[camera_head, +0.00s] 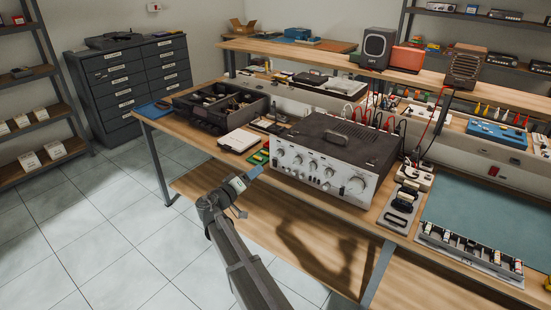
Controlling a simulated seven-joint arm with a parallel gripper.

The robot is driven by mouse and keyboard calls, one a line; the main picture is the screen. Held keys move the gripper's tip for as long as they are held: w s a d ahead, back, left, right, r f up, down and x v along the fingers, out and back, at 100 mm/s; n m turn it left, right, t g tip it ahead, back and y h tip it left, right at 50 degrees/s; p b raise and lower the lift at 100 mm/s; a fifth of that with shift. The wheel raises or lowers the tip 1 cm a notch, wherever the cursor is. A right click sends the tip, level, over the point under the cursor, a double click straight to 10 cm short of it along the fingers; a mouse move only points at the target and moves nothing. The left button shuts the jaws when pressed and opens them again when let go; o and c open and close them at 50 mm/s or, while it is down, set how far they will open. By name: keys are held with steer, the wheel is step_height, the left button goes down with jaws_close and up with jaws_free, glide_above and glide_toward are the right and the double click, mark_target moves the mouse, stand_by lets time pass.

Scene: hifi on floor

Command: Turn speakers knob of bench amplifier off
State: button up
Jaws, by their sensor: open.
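The bench amplifier (345,135) is a wide box with a dark top and a silver front panel (318,183), standing upright on the wooden bench. Its front has a row of several small round knobs and a large knob (355,185) at the right end. The labels are too small to read, so I cannot tell which is the speakers knob. My gripper (250,191) is open and apparently empty, in front of the bench edge. It is left of the amplifier's front and apart from it.
An open parts tray (183,104) and a white box (239,140) lie left of the amplifier. A small green board (259,158) lies close to its left front corner. A power strip (397,207) and a teal mat (495,215) lie to its right. Cables rise behind it. Tiled floor is clear at left.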

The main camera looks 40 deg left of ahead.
mark_target(278, 156)
steer(key=w, duration=1.4)
steer(key=shift+s, duration=0.1)
steer(key=c, duration=1)
